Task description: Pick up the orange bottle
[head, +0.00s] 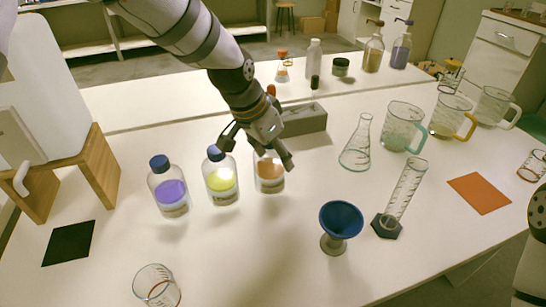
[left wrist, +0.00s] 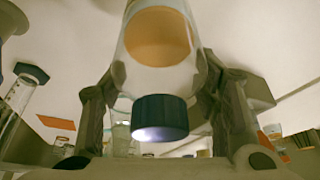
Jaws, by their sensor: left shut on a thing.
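The orange bottle (head: 269,174) is clear with orange liquid, the rightmost of three bottles in a row. My left gripper (head: 257,150) comes down over it from above and is shut on it. In the left wrist view the bottle (left wrist: 160,42) lies between the two fingers, its dark cap (left wrist: 160,116) toward the camera. In the head view the gripper hides its cap. I cannot tell whether its base is off the table. The purple bottle (head: 170,188) and yellow bottle (head: 221,178) stand to its left with blue caps. My right gripper is out of view.
A grey box (head: 303,120) lies behind the gripper. An Erlenmeyer flask (head: 357,146), blue funnel (head: 340,220), graduated cylinder (head: 405,190) and several jugs stand to the right. A glass beaker (head: 157,287) stands at the front. The table in front of the bottles is mostly clear.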

